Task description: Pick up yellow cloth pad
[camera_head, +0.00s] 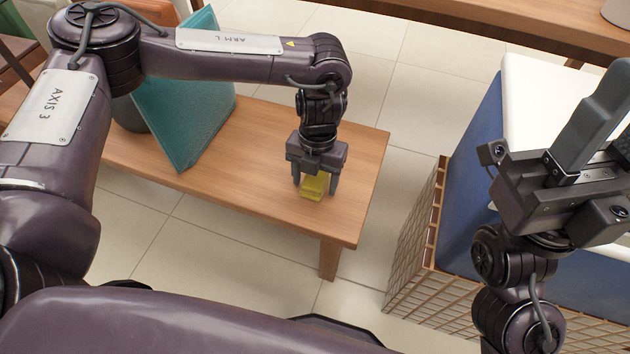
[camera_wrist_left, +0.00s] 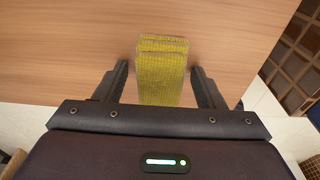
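The yellow cloth pad (camera_head: 314,187) lies on the wooden bench near its right end. In the left wrist view the pad (camera_wrist_left: 162,70) looks like a folded, woven yellow block between the fingers. My left gripper (camera_head: 316,186) points down over the pad, with a finger on each side. In the left wrist view the left gripper (camera_wrist_left: 163,85) is open, with a gap between each finger and the pad. The wider gap shows on the left. My right gripper (camera_head: 590,110) is raised at the right of the head view, away from the pad; its fingers are partly cut off by the frame edge.
The wooden bench (camera_head: 270,150) has bare surface around the pad; its right edge is close by. A teal cushion (camera_head: 185,95) leans on the bench to the left. A blue and white cushioned seat (camera_head: 530,100) with a lattice side stands at right.

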